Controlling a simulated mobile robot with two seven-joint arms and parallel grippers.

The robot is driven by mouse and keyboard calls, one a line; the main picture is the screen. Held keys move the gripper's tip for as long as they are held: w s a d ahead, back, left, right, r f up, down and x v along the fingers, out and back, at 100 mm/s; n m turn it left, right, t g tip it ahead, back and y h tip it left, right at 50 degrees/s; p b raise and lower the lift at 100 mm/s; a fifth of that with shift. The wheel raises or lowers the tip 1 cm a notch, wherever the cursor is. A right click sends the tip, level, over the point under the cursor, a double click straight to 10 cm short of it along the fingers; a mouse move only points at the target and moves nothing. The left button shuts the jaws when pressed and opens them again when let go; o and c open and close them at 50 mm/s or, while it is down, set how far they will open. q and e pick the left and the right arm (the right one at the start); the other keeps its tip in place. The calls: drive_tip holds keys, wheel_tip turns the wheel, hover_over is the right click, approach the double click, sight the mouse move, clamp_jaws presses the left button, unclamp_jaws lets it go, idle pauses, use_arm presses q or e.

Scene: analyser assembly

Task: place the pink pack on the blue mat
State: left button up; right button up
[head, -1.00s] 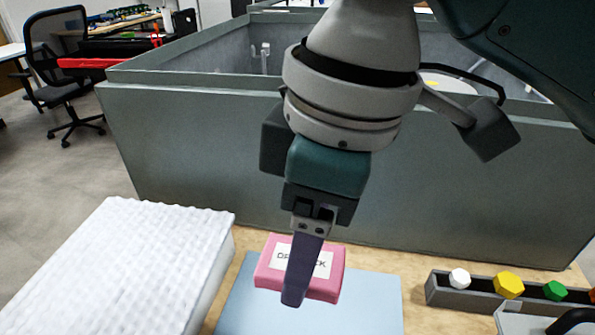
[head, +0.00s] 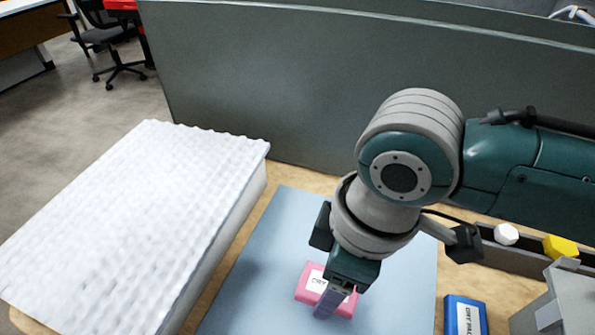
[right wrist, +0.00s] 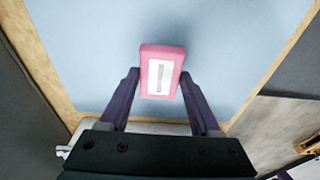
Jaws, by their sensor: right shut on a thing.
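The pink pack (head: 310,285) has a white label with dark print. My right gripper (head: 330,302) is shut on it, and one finger covers part of the label in the head view. In the right wrist view the pack (right wrist: 163,54) sits between the two dark fingers (right wrist: 160,76). The pack is over the blue mat (head: 290,225), inside its edges. I cannot tell whether its underside touches the mat. The mat (right wrist: 85,45) also fills the background of the wrist view. My left gripper is not in view.
A white block with a bumpy top (head: 130,225) stands left of the mat. A blue pack (head: 465,316) lies right of the mat. A grey rack (head: 520,258) with white and yellow pieces is at the right. A grey-green wall (head: 300,90) rises behind.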

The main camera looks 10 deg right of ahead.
drive_tip(key=shift+f, duration=1.15)
drive_tip(key=shift+f+b, duration=0.15)
drive_tip(key=shift+b, duration=0.15)
drive_tip(key=o, duration=1.4)
drive_tip(key=shift+c, duration=0.2)
